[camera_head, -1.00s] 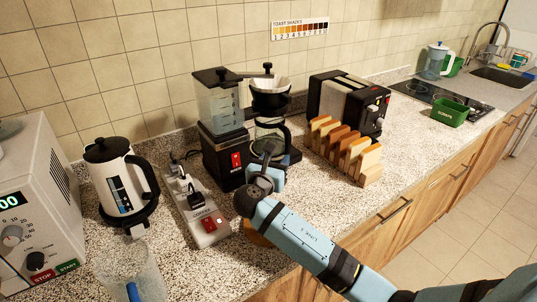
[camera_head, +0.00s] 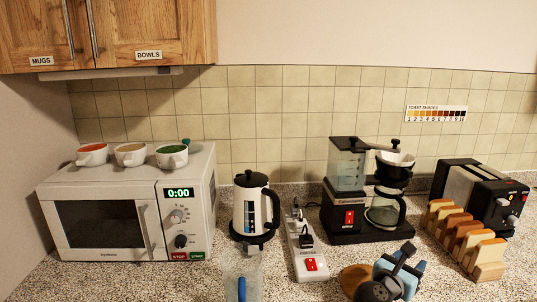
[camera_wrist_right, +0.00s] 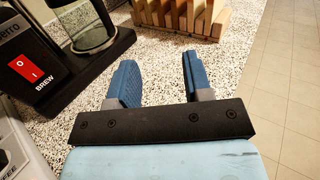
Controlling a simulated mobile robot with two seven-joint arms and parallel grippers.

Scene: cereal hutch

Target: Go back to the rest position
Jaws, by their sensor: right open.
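My right gripper (camera_head: 402,268) is low in the head view, in front of the coffee maker (camera_head: 349,200). In the right wrist view its two blue fingers (camera_wrist_right: 158,76) stand apart with nothing between them, above the speckled counter (camera_wrist_right: 160,48). The glass carafe (camera_head: 383,212) sits in the coffee maker, apart from the gripper; its base also shows in the wrist view (camera_wrist_right: 92,30). My left gripper is in neither view.
The toast rack (camera_head: 487,259) with bread slices and the toaster (camera_head: 470,190) stand right of the gripper. A power strip (camera_head: 306,250), kettle (camera_head: 251,210), clear jug (camera_head: 242,277) and microwave (camera_head: 100,222) with three mugs are left.

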